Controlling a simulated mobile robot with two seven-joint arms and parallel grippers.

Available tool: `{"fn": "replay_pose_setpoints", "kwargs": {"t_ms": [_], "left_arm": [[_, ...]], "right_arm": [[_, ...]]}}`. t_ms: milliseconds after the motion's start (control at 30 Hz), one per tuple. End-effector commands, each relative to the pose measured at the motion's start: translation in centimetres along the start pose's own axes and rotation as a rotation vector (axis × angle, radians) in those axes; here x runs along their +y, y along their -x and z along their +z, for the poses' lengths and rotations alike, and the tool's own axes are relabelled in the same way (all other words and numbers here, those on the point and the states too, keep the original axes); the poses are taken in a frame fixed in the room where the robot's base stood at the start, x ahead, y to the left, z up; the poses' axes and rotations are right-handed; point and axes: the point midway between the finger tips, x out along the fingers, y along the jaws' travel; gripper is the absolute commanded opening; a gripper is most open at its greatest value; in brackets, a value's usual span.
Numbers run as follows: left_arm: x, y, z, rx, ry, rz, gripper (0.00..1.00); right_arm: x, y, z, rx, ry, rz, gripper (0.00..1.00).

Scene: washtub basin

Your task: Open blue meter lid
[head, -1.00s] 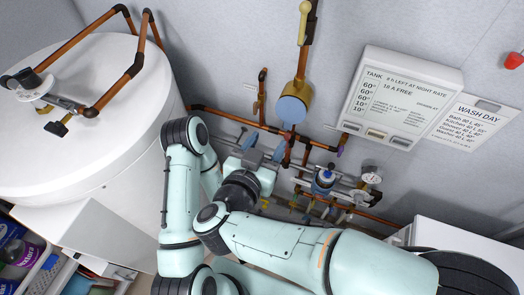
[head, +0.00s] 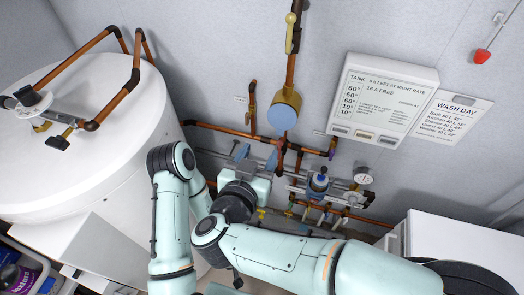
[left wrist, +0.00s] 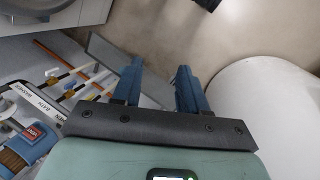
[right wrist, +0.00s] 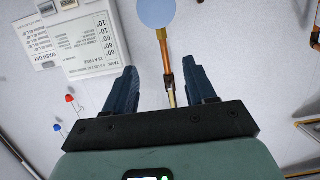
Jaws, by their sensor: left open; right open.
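A round, flat blue lid (head: 282,117) sits closed on a brass meter body (head: 289,97) on a vertical copper pipe at the wall. The lid also shows at the top of the right wrist view (right wrist: 156,13). My right gripper (head: 256,156) is open and empty, below and a little left of the lid in the head view. Its two blue fingers also show in the right wrist view (right wrist: 164,70), apart from the lid. My left gripper (left wrist: 160,72) is open and empty in the left wrist view. I cannot make it out in the head view.
Copper pipes and a gauge (head: 363,175) crowd the wall below the meter. A blue-capped fitting (head: 318,182) stands among them. A white tank (head: 90,150) is on the left, a tank panel (head: 383,100) on the right. The wall beside the lid looks clear.

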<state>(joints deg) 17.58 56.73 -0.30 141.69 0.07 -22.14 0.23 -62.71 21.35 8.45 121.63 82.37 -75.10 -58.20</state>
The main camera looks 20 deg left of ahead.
Motion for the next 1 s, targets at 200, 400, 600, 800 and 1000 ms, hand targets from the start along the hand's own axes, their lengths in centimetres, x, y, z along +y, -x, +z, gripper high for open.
{"fn": "replay_pose_setpoints", "kwargs": {"t_ms": [200, 400, 600, 800, 1000], "left_arm": [[-4.4, -7.4, 5.1, -0.049, 0.022, -0.019, 0.43], [-7.1, -14.0, 5.8, -0.039, 0.028, -0.022, 0.43], [-8.4, -18.3, 5.1, -0.021, 0.028, -0.019, 0.43], [-8.9, -19.9, 4.8, -0.014, 0.028, -0.018, 0.43], [-8.8, -19.9, 4.7, -0.011, 0.027, -0.017, 0.43]], "right_arm": [[-0.3, -1.9, 7.0, 0.007, -0.016, -0.001, 0.55], [-0.4, -6.4, 11.0, 0.111, -0.022, -0.001, 0.55], [-0.1, -10.3, 12.8, 0.211, -0.010, 0.002, 0.55], [0.1, -12.0, 13.1, 0.259, 0.001, 0.004, 0.55], [0.2, -13.6, 12.4, 0.265, 0.001, 0.007, 0.55]]}}
